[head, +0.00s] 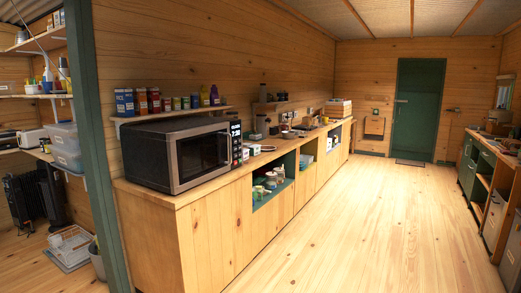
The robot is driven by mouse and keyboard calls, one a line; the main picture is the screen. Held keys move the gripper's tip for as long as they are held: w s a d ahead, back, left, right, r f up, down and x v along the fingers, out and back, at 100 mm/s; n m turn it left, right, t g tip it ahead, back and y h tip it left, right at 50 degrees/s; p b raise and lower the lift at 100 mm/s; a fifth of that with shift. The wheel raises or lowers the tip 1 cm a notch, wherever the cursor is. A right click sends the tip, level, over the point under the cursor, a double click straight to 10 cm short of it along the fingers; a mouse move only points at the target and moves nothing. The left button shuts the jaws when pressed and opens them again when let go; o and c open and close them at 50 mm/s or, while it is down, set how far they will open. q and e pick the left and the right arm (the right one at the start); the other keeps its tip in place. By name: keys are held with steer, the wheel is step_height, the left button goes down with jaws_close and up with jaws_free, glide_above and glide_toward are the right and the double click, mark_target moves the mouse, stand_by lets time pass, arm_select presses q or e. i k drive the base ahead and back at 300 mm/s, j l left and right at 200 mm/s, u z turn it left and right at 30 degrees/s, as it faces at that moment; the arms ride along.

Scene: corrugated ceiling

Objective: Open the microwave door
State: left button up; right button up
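The microwave (182,154) stands on the near end of a long wooden counter, to the left of the picture's middle. It has a dark body, a silver-framed door (203,156) with a dark window, and a black control panel with a lit display (236,142) at its right side. The door looks shut, flush with the front. Neither of my grippers shows in the head view.
The wooden counter (170,196) runs along the left wall, with an open shelf of dishes (271,186). A shelf (172,114) of cans hangs above the microwave. A green post (93,150) stands at left. The wooden floor (370,220) is clear toward a green door (418,110).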

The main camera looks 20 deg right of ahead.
mark_target(196, 155)
steer(key=i+l+z, duration=0.15)
steer(key=i+l, duration=1.05)
steer(key=i+l+z, duration=0.1)
steer(key=i+l, duration=1)
steer(key=i, duration=0.15)
